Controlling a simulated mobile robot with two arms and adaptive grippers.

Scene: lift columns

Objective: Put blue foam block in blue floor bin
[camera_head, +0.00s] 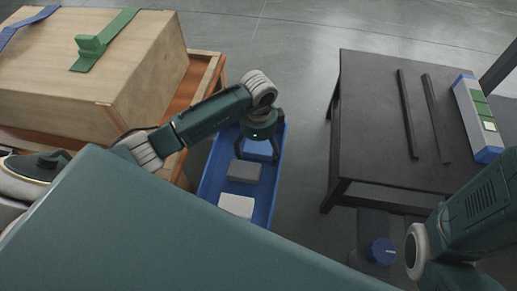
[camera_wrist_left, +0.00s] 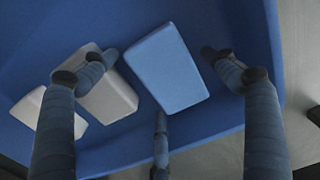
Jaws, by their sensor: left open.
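The blue foam block (camera_head: 257,149) lies inside the blue floor bin (camera_head: 215,180), toward its far end. In the left wrist view the block (camera_wrist_left: 167,68) lies between the spread fingers, with a visible gap to the finger on each side. My left gripper (camera_head: 258,153) is open and points down over the block; it also shows in the left wrist view (camera_wrist_left: 160,70). A grey block (camera_head: 244,171) and a white block (camera_head: 236,205) lie nearer in the same bin. Part of my right arm shows at the lower right; its gripper is out of view.
A wooden crate (camera_head: 100,60) with green and blue straps stands on an orange-brown support (camera_head: 205,80) left of the bin. A dark table (camera_head: 375,120) on the right holds two black bars (camera_head: 407,110) and a blue-and-white tray (camera_head: 478,115) with green pieces. Floor between bin and table is clear.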

